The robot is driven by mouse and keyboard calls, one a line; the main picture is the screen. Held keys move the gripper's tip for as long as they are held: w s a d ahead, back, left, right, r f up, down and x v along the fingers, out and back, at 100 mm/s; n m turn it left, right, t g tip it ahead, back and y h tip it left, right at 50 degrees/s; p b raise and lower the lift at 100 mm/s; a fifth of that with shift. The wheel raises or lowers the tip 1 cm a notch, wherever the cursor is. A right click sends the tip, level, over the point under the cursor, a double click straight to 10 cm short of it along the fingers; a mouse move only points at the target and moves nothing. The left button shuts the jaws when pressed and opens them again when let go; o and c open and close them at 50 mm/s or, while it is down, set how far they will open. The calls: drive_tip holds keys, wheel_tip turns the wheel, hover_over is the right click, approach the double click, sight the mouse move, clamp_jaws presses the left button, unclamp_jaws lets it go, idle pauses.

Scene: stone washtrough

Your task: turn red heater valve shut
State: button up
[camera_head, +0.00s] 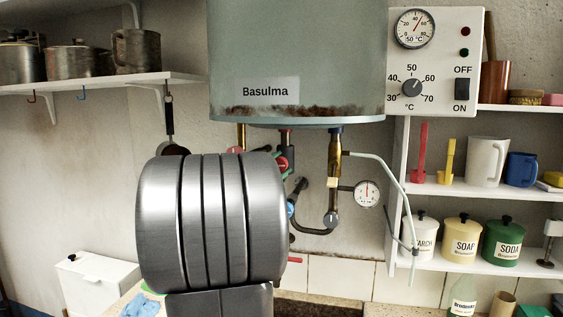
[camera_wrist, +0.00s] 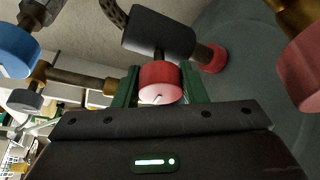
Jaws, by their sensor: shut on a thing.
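A red round valve knob (camera_wrist: 160,83) with a small white mark on its face sits in the middle of the wrist view, on a dark valve body. My gripper (camera_wrist: 163,88) has its green fingers on both sides of this knob and is shut on it. In the head view a red valve knob (camera_head: 282,163) shows under the grey-green heater tank (camera_head: 300,60), partly covered by my arm. My gripper is mostly hidden there; a bit of green shows beside the knob. The knob's turned angle cannot be read clearly.
A blue knob (camera_wrist: 16,50) and another red knob (camera_wrist: 304,66) flank the gripped one. Pipes and a pressure gauge (camera_head: 367,193) hang below the tank. A control panel (camera_head: 435,62) is at right, above shelves with jars. A pot shelf (camera_head: 105,82) is at left.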

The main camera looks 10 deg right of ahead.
drive_tip(key=shift+m, duration=0.5)
drive_tip(key=o, duration=1)
drive_tip(key=shift+d, duration=0.1)
drive_tip(key=b+v, duration=0.3)
drive_tip(key=v, duration=1)
drive_tip(key=shift+s+a+r, duration=0.1)
drive_tip(key=shift+s+a, duration=0.15)
drive_tip(key=shift+a, duration=0.05)
